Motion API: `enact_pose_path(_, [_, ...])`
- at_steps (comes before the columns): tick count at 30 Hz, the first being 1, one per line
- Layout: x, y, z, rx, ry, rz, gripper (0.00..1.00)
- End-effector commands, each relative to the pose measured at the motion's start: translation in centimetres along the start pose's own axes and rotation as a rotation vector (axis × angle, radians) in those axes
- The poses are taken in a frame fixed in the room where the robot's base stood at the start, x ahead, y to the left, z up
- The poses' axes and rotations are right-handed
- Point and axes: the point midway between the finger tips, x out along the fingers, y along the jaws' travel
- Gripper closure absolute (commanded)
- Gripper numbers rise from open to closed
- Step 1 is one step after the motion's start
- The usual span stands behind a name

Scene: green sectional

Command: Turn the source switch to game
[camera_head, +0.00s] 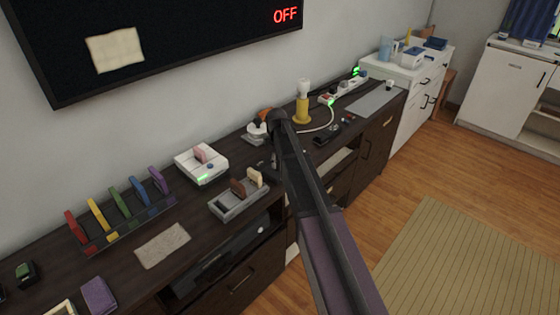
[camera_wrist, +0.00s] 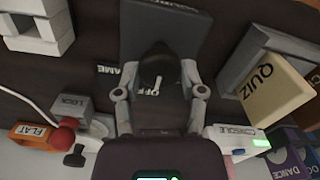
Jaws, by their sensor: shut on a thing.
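The source switch is a black round knob (camera_wrist: 155,62) with a white pointer, seen in the wrist view. Its pointer is directed at the OFF label (camera_wrist: 159,94). A GAME label (camera_wrist: 115,70), partly covered, lies to the left of the knob. My gripper (camera_wrist: 161,70) is shut on the knob, with one grey finger on each side. In the head view, my arm hides the switch and most of the gripper. The wall screen (camera_head: 180,38) reads OFF in red.
In the wrist view, a CONSOLE unit (camera_wrist: 236,140) and a QUIZ cartridge (camera_wrist: 275,93) are on the right. A LOCK block (camera_wrist: 70,104) and an orange FLAT block (camera_wrist: 33,132) are on the left. The dark sideboard (camera_head: 110,262) holds several coloured cartridges in a rack.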

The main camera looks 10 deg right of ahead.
Motion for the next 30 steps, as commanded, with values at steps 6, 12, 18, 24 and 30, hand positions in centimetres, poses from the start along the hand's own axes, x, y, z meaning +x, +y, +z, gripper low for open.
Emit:
enact_pose_path(6, [0.0, 0.4, 0.2, 0.005, -0.002, 0.006, 0.94])
enact_pose_path(12, [0.0, 0.4, 0.0, 0.009, 0.000, 0.007, 0.95])
enact_pose_path(18, [0.0, 0.4, -0.1, 0.028, 0.002, 0.007, 0.95])
enact_pose_path(24, [0.0, 0.3, -0.2, 0.093, 0.003, 0.006, 0.95])
enact_pose_path(30, [0.0, 0.3, -0.2, 0.220, 0.004, 0.005, 0.95])
